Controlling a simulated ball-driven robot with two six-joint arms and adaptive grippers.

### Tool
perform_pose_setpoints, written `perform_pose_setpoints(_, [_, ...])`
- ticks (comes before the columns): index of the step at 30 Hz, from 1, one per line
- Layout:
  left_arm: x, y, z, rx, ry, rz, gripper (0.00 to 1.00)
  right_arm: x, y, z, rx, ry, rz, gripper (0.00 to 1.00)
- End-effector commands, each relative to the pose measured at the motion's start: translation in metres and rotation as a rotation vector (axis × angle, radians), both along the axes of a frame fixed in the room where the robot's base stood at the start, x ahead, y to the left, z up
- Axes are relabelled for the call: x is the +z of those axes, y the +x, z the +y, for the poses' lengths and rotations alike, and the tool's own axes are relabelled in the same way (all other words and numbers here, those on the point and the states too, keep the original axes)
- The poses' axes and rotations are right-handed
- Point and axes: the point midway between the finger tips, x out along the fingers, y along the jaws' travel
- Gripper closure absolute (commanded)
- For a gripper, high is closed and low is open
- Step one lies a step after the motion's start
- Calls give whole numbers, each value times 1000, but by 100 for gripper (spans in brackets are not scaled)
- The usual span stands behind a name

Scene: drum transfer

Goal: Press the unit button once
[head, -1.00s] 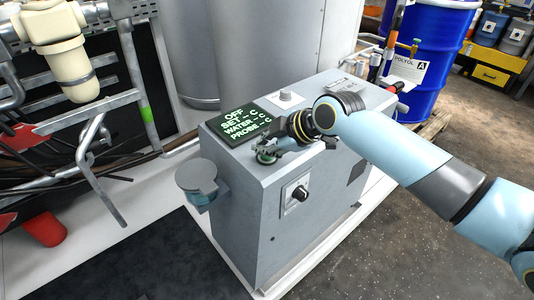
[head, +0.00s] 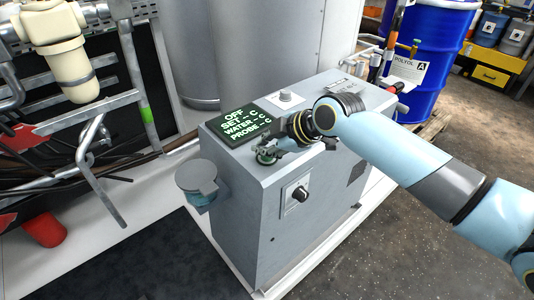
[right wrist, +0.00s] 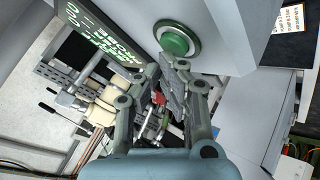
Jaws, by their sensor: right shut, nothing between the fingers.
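The grey unit (head: 245,215) stands in the middle of the head view, with a dark display (head: 243,122) on top reading OFF, SET, WATER and PROBE in green. The round green unit button (head: 266,158) is on its top near the front edge. In the right wrist view the button (right wrist: 175,41) shows as a green disc in a pale ring. My right gripper (right wrist: 166,66) is shut and empty, its fingertips close to the button's rim in that view. I cannot tell whether they touch it. My left gripper is not in view.
A blue drum (head: 428,60) stands behind at right. Pipes and a frame fill the left.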

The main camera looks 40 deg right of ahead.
Motion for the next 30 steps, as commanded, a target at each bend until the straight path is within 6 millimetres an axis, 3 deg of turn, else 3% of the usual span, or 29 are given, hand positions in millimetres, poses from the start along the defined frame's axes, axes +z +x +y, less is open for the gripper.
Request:
perform_pose_setpoints(7, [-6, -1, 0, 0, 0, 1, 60, -9, 0, 0, -1, 1, 0, 100])
perform_pose_setpoints(30, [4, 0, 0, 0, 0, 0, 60, 0, 0, 0, 1, 0, 1, 100])
